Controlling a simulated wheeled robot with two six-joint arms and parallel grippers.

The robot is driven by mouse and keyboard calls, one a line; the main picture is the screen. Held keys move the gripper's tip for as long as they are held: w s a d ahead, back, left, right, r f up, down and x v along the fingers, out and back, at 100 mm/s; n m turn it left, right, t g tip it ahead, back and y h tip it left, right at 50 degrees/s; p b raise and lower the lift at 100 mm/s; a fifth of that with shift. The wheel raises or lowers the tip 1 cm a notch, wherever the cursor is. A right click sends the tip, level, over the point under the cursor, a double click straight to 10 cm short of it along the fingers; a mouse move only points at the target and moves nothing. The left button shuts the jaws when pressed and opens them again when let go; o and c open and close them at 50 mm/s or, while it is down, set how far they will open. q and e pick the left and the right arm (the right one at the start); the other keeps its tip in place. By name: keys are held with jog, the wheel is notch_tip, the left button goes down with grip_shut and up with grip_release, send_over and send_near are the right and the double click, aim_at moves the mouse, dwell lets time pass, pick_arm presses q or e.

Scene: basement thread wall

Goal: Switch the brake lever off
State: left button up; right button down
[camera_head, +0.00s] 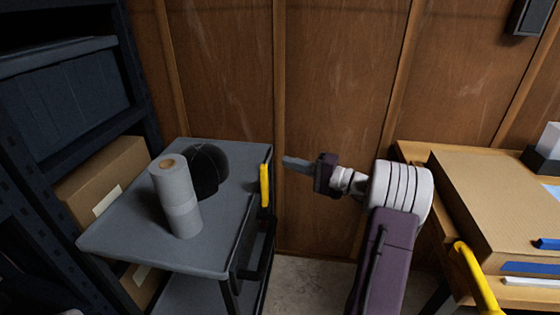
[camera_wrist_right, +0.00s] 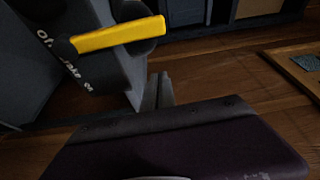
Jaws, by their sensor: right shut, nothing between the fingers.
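The yellow brake lever (camera_head: 265,185) is on the right side of the grey cart (camera_head: 225,258), close to upright in the head view. In the right wrist view the lever (camera_wrist_right: 118,35) lies across the upper left, beside white lettering on a dark panel. My right gripper (camera_head: 287,161) is shut and empty, pointing left, just right of the lever's upper end. In the wrist view its closed fingertips (camera_wrist_right: 161,80) are apart from the lever, below and right of it. My left gripper is not in view.
A grey paper roll (camera_head: 177,200) and a black cap (camera_head: 208,170) stand on the cart. Dark shelving (camera_head: 65,85) is at the left. A wooden table (camera_head: 415,151) with a large cardboard box (camera_head: 495,200) is at the right. A wooden wall (camera_head: 340,75) closes the back.

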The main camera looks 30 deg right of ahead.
jog(key=v, duration=0.6)
jog(key=shift+s+a+r+p, duration=0.2)
jog(key=shift+a+r+p, duration=0.15)
jog(key=shift+p, duration=0.05)
